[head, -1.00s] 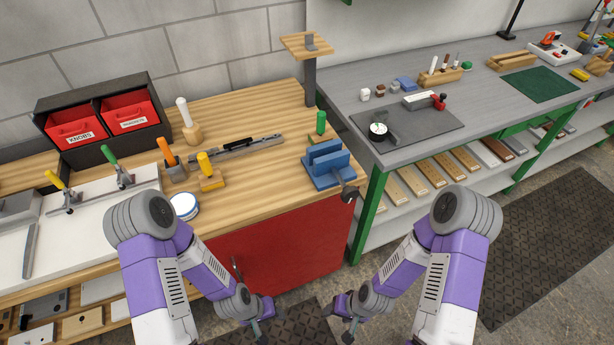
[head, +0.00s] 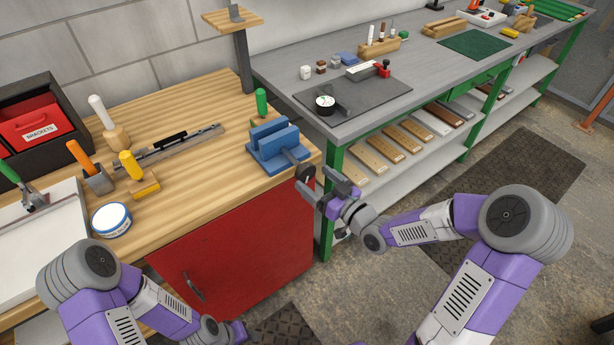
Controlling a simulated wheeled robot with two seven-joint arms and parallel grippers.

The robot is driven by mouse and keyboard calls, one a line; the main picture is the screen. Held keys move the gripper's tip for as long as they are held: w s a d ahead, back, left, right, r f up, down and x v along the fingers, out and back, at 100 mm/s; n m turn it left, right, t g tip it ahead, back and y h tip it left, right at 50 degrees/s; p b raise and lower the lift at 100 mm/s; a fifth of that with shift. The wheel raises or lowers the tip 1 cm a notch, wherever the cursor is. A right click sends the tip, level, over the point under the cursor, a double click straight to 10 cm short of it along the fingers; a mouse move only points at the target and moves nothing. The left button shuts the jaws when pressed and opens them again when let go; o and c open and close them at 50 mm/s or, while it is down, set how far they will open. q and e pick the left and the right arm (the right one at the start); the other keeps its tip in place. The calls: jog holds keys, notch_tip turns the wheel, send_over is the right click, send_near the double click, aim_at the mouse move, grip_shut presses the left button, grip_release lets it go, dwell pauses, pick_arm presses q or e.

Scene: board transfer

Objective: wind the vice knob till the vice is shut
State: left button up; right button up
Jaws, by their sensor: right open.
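The blue vice (head: 268,155) sits at the right front corner of the wooden bench top. Its two upright jaws stand apart with a narrow gap. Its dark round knob (head: 305,172) sticks out past the bench's right edge on a grey screw. My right gripper (head: 317,183) is open and empty, with its fingers pointing at the knob from the right. The fingers are close to the knob; I cannot tell whether they touch it. My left gripper (head: 238,333) is low at the bottom edge, far from the vice, and its fingers are not clear.
A green-handled tool (head: 261,102) stands just behind the vice. A post with a small wooden shelf (head: 232,20) rises at the bench's back corner. The grey table (head: 300,68) with green legs stands to the right. The red cabinet front (head: 240,250) is below the vice.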

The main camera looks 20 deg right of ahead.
aim_at(308, 174)
jog(key=x, duration=0.4)
jog(key=shift+b, duration=0.35)
jog(key=c, duration=1)
jog(key=shift+c, duration=0.2)
jog(key=shift+m, duration=0.4)
